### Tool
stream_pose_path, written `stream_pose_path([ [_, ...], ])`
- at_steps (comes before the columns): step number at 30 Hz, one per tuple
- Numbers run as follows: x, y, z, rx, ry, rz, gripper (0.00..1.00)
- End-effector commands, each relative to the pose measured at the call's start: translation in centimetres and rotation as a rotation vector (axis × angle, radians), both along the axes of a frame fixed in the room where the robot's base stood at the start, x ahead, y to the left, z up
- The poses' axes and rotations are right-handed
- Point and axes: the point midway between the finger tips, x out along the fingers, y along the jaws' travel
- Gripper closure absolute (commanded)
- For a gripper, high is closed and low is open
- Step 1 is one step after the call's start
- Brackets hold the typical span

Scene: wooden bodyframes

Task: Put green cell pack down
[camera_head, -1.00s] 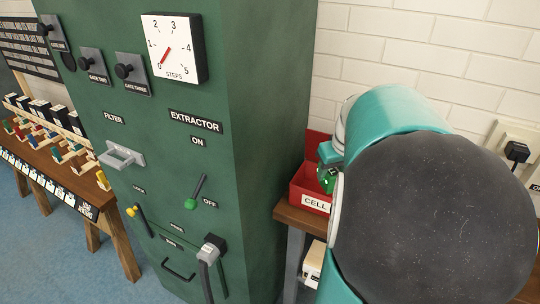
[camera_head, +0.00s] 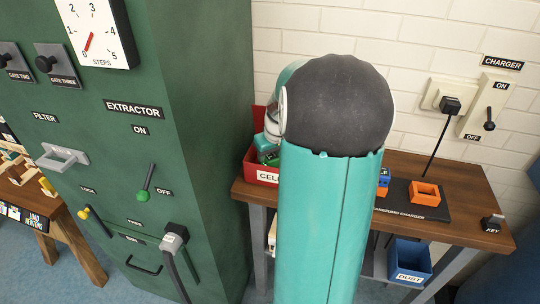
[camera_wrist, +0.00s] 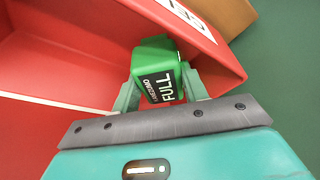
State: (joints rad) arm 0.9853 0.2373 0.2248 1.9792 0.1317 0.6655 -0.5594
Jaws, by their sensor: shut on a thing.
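The green cell pack (camera_wrist: 160,75) carries a black label reading FULL. My gripper (camera_wrist: 160,92) is shut on it, with a finger on each side in the wrist view. The red bin (camera_wrist: 65,55) marked CELL surrounds the pack in that view; whether the pack touches its floor or walls I cannot tell. In the head view the red bin (camera_head: 260,176) stands at the left end of the wooden table, and my gripper (camera_head: 266,150) is at its opening. My arm hides part of the bin and table there.
A blue DUST bin (camera_head: 409,262) is below. The green extractor cabinet (camera_head: 205,120) stands close at the left.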

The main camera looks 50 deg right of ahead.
Motion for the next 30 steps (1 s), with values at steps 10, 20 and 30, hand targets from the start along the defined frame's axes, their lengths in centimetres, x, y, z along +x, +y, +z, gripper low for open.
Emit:
stream_pose_path([
  [10, 0.0, 0.0, -0.3, 0.000, 0.000, 0.000, 0.35],
  [20, -0.1, 0.0, 0.3, -0.001, -0.001, 0.000, 0.35],
  [30, -1.8, 0.6, 6.4, -0.004, -0.003, 0.000, 0.35],
])
